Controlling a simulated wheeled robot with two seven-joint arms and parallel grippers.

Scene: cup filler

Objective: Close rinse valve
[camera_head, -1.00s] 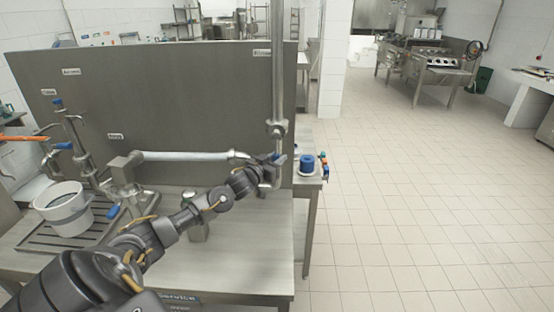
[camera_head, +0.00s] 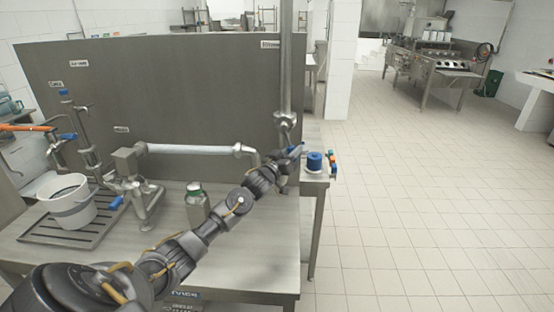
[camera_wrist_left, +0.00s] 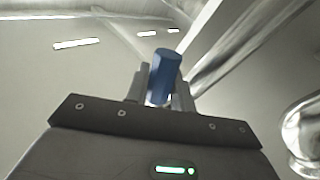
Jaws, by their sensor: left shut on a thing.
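A valve with a blue handle (camera_head: 296,150) sits low on the vertical steel pipe (camera_head: 286,85) at the right end of the grey panel. My left gripper (camera_head: 288,158) reaches it from the lower left; the fingertips are partly hidden against the pipe and valve. In the left wrist view, the blue handle (camera_wrist_left: 165,72) stands between the two fingers of my left gripper (camera_wrist_left: 161,88), which is shut on it. The valve body is mostly hidden, and the handle's exact angle to the pipe is hard to tell. My right gripper is not in view.
A white bucket (camera_head: 70,205) stands on a drain grate (camera_head: 35,232) at the left, beside other blue-handled taps. A blue cylinder (camera_head: 314,162) is just right of the valve. The floor at the right is clear.

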